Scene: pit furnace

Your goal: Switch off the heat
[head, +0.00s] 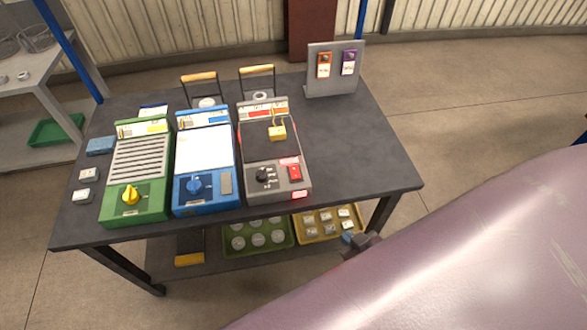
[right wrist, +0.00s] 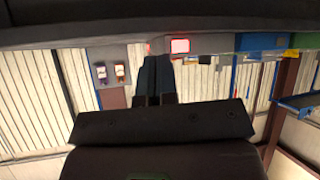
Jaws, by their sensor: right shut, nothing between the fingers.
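Three heating units stand side by side on a dark table (head: 347,148). The green unit (head: 137,208) has a yellow knob (head: 130,194), the blue unit (head: 206,202) a blue knob (head: 194,186). The grey unit (head: 277,188) has a black knob (head: 265,176), a red switch (head: 295,173), a glowing red front label (head: 300,195) and a yellow padlock (head: 277,133) on its dark top. My left gripper is out of view.
A grey stand (head: 333,86) with orange and purple tags is at the table's back right; the tabletop before it is clear. Green (head: 236,252) and yellow (head: 301,236) trays of small parts sit on the lower shelf. Two wooden-handled items (head: 198,77) stand behind the units.

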